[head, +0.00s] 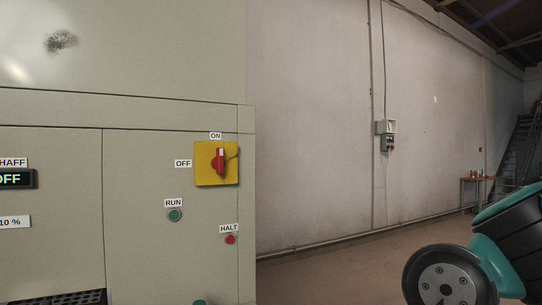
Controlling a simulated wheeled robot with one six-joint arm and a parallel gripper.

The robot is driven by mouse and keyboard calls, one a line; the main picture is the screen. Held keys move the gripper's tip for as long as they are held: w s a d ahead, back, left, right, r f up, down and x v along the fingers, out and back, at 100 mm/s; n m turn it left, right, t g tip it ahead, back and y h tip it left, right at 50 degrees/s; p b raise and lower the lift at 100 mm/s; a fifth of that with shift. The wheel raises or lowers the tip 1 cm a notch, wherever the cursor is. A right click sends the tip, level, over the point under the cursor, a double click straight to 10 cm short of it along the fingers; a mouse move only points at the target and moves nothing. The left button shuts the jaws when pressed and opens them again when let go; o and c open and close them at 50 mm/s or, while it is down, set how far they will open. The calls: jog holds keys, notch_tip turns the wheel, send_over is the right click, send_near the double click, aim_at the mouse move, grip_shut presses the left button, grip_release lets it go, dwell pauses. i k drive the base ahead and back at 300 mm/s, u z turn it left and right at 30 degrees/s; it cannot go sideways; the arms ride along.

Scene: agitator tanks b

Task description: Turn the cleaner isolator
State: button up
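The isolator is a red rotary handle (218,164) on a yellow plate (204,178), on the right part of a beige cabinet front. The handle stands upright, with its white-marked end up towards the ON label (215,136). The OFF label (183,163) is to the left of the plate. No label reading "cleaner" shows in this view. My gripper is not in view. Part of my teal and black arm shows at the lower right, well apart from the isolator.
Below the isolator are a green RUN button (174,215) and a red HALT button (230,239). A dark display (14,179) reading OFF is cut off at the left edge. Right of the cabinet is open floor (330,275), with a wall box (387,134) and a small table (478,181) beyond.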

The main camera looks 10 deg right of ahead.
aim_at(218, 164)
jog(key=z, duration=0.05)
jog(key=i, duration=1)
